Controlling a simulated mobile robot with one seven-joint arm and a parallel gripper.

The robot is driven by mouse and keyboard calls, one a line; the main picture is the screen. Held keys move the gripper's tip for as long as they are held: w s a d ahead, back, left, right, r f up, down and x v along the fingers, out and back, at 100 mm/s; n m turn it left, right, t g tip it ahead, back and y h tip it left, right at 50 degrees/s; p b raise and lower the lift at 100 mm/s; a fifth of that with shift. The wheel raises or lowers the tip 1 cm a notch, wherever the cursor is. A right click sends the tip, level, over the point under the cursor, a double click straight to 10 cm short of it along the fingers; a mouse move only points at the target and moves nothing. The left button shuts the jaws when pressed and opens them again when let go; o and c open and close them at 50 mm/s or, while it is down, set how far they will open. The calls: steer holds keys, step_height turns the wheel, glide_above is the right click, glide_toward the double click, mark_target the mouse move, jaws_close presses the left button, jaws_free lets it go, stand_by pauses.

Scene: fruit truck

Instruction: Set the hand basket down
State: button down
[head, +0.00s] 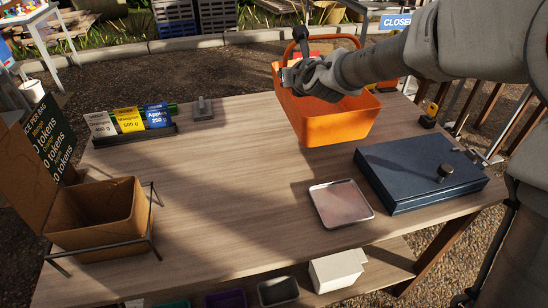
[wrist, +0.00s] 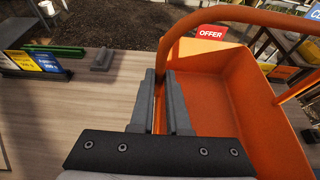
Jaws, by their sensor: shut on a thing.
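The orange hand basket (head: 335,125) is at the back right of the wooden table (head: 230,190) in the head view, and its handle stands up. My gripper (head: 287,77) is at the basket's left side. In the wrist view my gripper (wrist: 167,98) has its two fingers closed on the left rim of the basket (wrist: 235,85). The inside that shows in the wrist view looks empty. I cannot tell whether the basket's underside touches the table or hangs just above it.
A metal tray (head: 341,203) and a dark blue case (head: 420,172) lie in front of the basket. A cardboard box (head: 98,215) stands at the left, price cards (head: 130,120) at the back left. A yellow-black item (head: 429,115) is at the right edge. The table's middle is clear.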

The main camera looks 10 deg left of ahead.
steer(key=s+a+f, duration=0.7)
steer(key=a+f, duration=0.2)
steer(key=f, duration=0.2)
steer(key=shift+a+f, duration=0.15)
steer(key=shift+a, duration=0.1)
stand_by(0.4)
steer(key=shift+f, duration=0.15)
steer(key=c, duration=0.9)
jaws_free()
